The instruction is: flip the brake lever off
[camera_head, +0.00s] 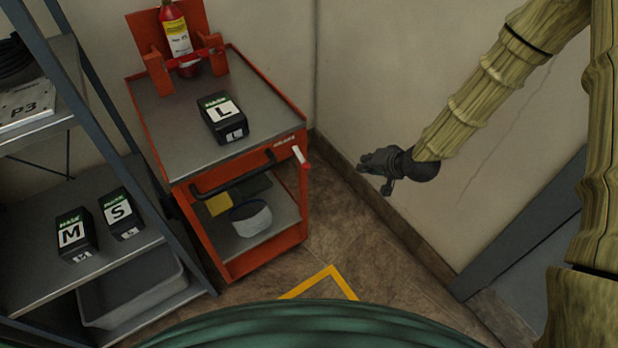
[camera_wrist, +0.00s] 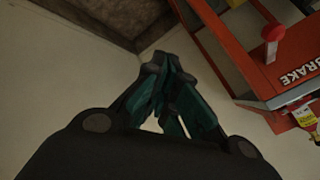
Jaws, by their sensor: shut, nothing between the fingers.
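The brake lever (camera_head: 301,156) is a small handle with a red tip and white part, on the right front corner of the orange cart (camera_head: 243,259). In the wrist view the lever's red knob (camera_wrist: 273,32) shows at the upper right, near the word BRAKE on the cart's orange edge (camera_wrist: 262,101). My gripper (camera_head: 366,166) is to the right of the lever, apart from it, in front of the wall. In the wrist view my gripper's fingers (camera_wrist: 158,72) are together with nothing held, and the lever is to their right.
The cart carries a black mask box marked L (camera_head: 222,117) and a red bottle (camera_head: 176,33) in an orange holder. A black handle bar (camera_head: 232,177) runs along its front. A shelf with M (camera_head: 74,233) and S (camera_head: 120,212) boxes stands left. Floor between cart and wall is clear.

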